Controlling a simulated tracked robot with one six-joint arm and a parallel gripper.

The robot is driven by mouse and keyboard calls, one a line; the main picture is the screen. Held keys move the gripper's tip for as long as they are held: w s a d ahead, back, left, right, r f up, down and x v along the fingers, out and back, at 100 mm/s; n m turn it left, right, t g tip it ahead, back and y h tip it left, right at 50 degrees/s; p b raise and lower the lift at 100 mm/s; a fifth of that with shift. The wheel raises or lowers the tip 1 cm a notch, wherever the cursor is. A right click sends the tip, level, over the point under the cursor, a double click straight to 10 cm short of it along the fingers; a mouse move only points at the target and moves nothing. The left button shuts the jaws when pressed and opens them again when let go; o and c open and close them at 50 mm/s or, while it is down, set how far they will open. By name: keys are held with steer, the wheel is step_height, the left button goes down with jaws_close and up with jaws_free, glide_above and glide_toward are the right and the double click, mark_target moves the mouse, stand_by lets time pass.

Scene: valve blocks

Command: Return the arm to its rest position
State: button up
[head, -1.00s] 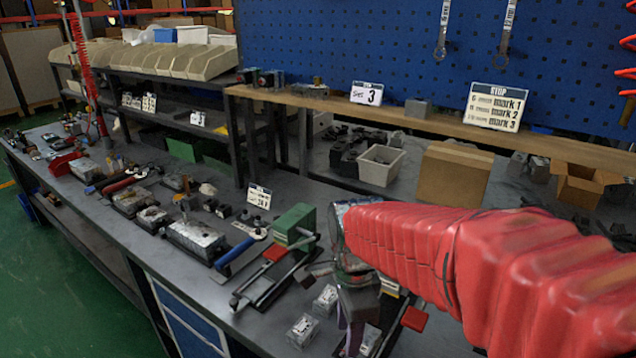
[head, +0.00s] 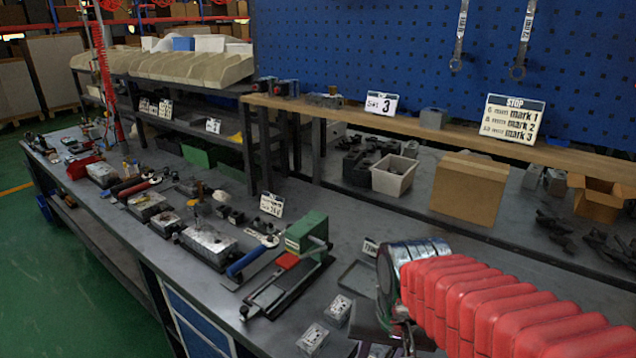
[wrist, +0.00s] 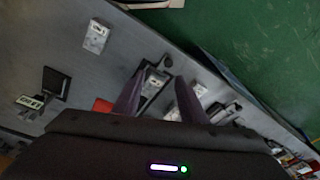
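My arm, in a red ribbed sleeve (head: 500,305), reaches in from the lower right of the head view, its wrist above the near bench. My gripper (wrist: 162,75) shows in the wrist view as two dark fingers spread apart. In the head view the gripper is mostly hidden and cut off by the lower edge. Two small metal valve blocks, one nearer (head: 312,338) and one farther (head: 338,310), lie on the bench left of my wrist.
A green-headed fixture (head: 306,232) stands left of my arm. A flat grey tray (head: 358,277) lies just beyond the wrist. Farther back are a cardboard box (head: 468,188), a white bin (head: 394,175) and a wooden shelf (head: 420,131). Bench surface between tray and shelf is fairly clear.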

steer(key=s+d+r+n+t, duration=0.2)
steer(key=s+d+r+t, duration=0.1)
steer(key=s+d+r, duration=0.2)
steer(key=shift+s+r+t, duration=0.2)
steer(key=shift+r+t, duration=0.1)
steer(key=shift+r, duration=0.15)
stand_by(0.3)
steer(key=shift+c, duration=0.9)
steer(key=shift+a, duration=0.15)
